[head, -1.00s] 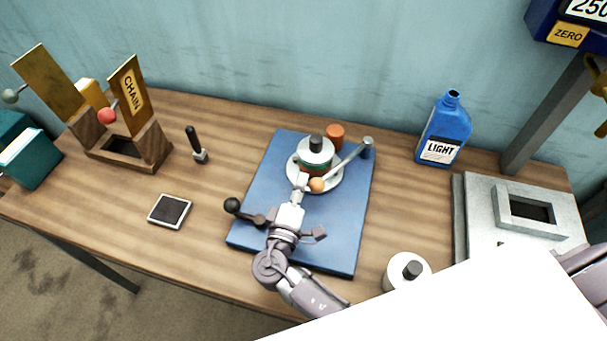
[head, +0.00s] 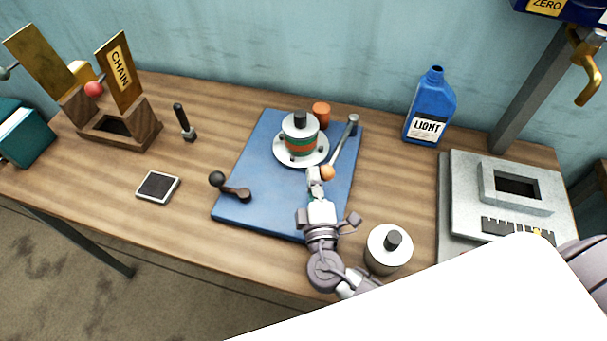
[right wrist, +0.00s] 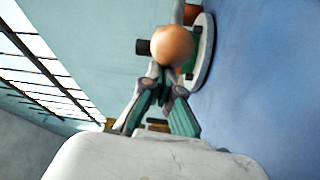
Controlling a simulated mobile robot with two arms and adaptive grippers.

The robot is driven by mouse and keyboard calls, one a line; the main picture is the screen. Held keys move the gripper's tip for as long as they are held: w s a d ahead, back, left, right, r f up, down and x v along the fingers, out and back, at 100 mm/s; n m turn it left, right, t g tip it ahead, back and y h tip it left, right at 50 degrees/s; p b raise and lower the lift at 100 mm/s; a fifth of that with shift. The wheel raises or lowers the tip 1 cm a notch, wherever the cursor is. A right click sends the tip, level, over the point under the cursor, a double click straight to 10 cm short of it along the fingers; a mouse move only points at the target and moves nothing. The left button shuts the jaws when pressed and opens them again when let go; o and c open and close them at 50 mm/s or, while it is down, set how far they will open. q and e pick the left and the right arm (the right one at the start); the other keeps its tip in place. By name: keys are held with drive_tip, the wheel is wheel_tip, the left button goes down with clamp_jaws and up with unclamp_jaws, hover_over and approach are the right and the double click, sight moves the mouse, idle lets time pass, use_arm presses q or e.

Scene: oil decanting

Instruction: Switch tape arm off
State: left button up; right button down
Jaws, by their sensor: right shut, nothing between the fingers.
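The tape arm (head: 341,147) is a grey lever on a post at the back right of the blue base plate (head: 255,215). An orange ball (head: 327,172) is on its free end, which points toward the front and a little left. A grey reel with green and orange bands (head: 300,140) stands on a round flange left of the lever. My right gripper (head: 314,175) is shut and empty, its tips just left of the ball. In the right wrist view the ball (right wrist: 173,46) shows just beyond the fingertips (right wrist: 164,82); contact cannot be told. My left gripper is out of view.
A black-knobbed crank (head: 236,190) is on the plate's left side. A white canister (head: 388,249) stands right of my right gripper. An orange cylinder (head: 321,114), a blue LIGHT bottle (head: 430,105) and a grey machine (head: 460,215) stand around.

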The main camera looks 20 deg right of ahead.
sight(329, 179)
drive_tip(key=shift+s+d+f+n+y, duration=0.25)
drive_tip(key=shift+s+d+n+y, duration=0.2)
drive_tip(key=shift+d+y, duration=0.15)
drive_tip(key=shift+s+d+y+b, duration=0.2)
drive_tip(key=shift+y+b, duration=0.2)
drive_tip(key=shift+b, duration=0.1)
drive_tip(key=shift+s+d+b, duration=0.35)
drive_tip(key=shift+s+d, duration=0.05)
drive_tip(key=shift+d, duration=0.1)
drive_tip(key=shift+s+d, duration=0.15)
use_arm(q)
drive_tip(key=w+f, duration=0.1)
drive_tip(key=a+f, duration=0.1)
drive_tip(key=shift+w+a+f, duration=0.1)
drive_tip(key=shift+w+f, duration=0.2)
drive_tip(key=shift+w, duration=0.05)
use_arm(e)
drive_tip(key=shift+r, duration=0.1)
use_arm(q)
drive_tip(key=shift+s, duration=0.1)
use_arm(e)
drive_tip(key=shift+d, duration=0.1)
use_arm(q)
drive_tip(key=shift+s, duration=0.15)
